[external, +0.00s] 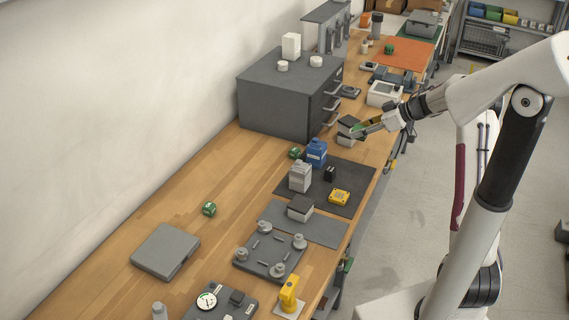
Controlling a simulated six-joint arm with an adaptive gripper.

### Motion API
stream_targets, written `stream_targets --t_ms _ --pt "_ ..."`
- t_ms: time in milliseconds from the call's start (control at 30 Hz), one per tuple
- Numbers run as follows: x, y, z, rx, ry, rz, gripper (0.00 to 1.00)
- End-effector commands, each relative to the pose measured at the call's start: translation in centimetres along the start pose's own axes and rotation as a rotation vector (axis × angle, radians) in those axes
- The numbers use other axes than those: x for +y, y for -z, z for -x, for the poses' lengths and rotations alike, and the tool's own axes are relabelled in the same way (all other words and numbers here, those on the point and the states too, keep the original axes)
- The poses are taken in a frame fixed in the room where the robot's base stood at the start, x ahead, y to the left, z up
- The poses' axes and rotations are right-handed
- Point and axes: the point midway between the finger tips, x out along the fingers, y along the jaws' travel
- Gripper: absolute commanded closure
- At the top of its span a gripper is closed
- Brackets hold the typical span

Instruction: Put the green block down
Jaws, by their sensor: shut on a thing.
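My gripper (366,127) reaches in from the right over the bench, beside the dark drawer cabinet. It is shut on the green block (358,127), of which only a small green part shows between the fingers. The rest of the block is hidden by the fingers. The gripper is at a small grey-and-black box (347,138); I cannot tell whether the block touches it. Other small green cubes lie on the wood, one (209,208) left of the middle and one (294,153) near the blue container.
The dark drawer cabinet (280,95) stands left of my gripper. A dark mat (350,178) holds a blue container (316,152), a grey box (300,177) and a yellow device (339,197). Bare wood is free around the left-middle cube. The bench's front edge runs below my arm.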

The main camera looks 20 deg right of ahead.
Motion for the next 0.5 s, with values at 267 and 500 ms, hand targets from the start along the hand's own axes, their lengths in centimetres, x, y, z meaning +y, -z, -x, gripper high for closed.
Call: stream_targets --t_ms 267,500 --pt "-0.1 4.1 2.9 0.001 0.0 0.004 0.91" --pt "-2.7 6.1 -0.5 -0.002 0.048 0.036 0.91"
